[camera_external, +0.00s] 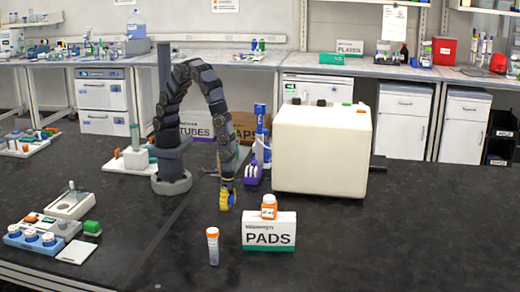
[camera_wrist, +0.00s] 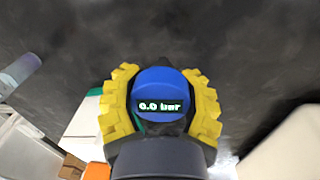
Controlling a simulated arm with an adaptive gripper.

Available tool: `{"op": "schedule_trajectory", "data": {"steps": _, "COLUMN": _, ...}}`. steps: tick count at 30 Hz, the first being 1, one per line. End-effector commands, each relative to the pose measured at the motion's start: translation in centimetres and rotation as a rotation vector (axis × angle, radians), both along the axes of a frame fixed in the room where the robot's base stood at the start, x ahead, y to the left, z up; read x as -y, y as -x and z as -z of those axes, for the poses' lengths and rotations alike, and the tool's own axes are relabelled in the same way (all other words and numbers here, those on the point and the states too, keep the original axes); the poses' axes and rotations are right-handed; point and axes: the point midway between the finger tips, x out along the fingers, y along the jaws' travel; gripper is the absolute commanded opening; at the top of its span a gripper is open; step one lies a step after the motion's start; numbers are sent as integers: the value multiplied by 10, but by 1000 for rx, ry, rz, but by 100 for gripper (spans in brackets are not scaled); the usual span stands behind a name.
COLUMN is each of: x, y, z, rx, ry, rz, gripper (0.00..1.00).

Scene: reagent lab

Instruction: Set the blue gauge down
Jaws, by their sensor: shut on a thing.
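The blue gauge (camera_wrist: 158,84) has a round cap and a small dark display reading "0.0 bar". In the wrist view it sits between the two yellow fingers of my gripper (camera_external: 227,200), which are shut on its sides. In the external view my gripper points down, low over the black bench (camera_external: 330,225), left of the PADS box. There the gauge is mostly hidden by the fingers. I cannot tell whether its underside touches the bench.
The PADS box (camera_external: 268,237) carries an orange-and-white bottle (camera_external: 268,207). An orange-capped tube (camera_external: 213,246) stands in front of my gripper. A large cream machine (camera_external: 322,150) stands behind right. Bare bench lies left of my gripper and at the front right.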

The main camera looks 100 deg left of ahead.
Motion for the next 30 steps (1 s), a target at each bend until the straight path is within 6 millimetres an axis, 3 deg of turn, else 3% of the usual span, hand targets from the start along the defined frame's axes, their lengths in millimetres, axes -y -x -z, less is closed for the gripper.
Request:
{"op": "schedule_trajectory", "data": {"steps": 10, "x": 0, "y": 1, "z": 38, "rx": -2, "ry": 0, "rz": 2, "gripper": 6}}
{"op": "schedule_trajectory", "data": {"steps": 22, "x": 0, "y": 1, "z": 44, "rx": -2, "ry": 1, "rz": 3, "gripper": 6}}
{"op": "schedule_trajectory", "data": {"steps": 23, "x": 0, "y": 0, "z": 43, "rx": -1, "ry": 1, "rz": 3, "gripper": 52}}
{"op": "schedule_trajectory", "data": {"steps": 24, "x": 1, "y": 1, "z": 43, "rx": -1, "ry": 1, "rz": 3, "gripper": 69}}
{"op": "schedule_trajectory", "data": {"steps": 25, "x": 0, "y": 0, "z": 43, "rx": -1, "ry": 1, "rz": 3, "gripper": 79}}
{"op": "schedule_trajectory", "data": {"steps": 30, "x": 1, "y": 0, "z": 43, "rx": 0, "ry": 1, "rz": 3, "gripper": 79}}
